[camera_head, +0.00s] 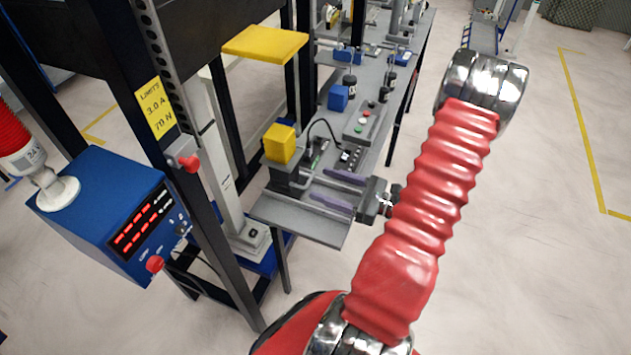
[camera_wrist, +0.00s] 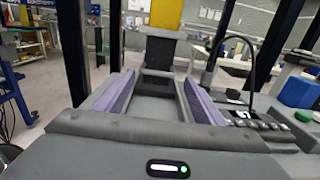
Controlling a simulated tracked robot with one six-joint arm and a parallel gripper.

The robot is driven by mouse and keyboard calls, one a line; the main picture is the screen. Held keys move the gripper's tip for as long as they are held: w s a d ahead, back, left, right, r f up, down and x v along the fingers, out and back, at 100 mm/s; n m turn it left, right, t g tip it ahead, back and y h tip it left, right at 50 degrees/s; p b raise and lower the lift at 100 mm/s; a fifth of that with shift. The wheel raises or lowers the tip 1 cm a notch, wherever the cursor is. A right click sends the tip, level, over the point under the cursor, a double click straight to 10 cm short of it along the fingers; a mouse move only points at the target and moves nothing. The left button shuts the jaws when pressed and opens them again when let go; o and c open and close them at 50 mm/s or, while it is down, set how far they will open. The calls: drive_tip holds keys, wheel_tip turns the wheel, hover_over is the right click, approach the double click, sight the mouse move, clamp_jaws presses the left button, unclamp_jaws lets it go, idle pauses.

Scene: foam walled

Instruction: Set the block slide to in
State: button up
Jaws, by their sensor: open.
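A yellow block (camera_head: 279,143) sits on a dark grey mount (camera_head: 288,178) at the near end of the grey bench. I take this to be the block slide; its travel marks are not readable. In the wrist view the yellow block (camera_wrist: 166,14) stands straight ahead, cut off by the top edge, above its dark mount (camera_wrist: 158,52). My gripper (camera_head: 319,183) is open, its two purple-padded fingers pointing at the mount. In the wrist view the fingers (camera_wrist: 159,78) are spread wide with nothing held between them. Whether the fingertips touch the mount is unclear.
A thin black curved cable (camera_wrist: 250,60) rises right of the fingers. A black upright frame and a blue control box (camera_head: 105,205) are left. Open floor lies right.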

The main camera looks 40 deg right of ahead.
drive_tip(key=shift+v, duration=2.05)
drive_tip(key=shift+s, duration=0.1)
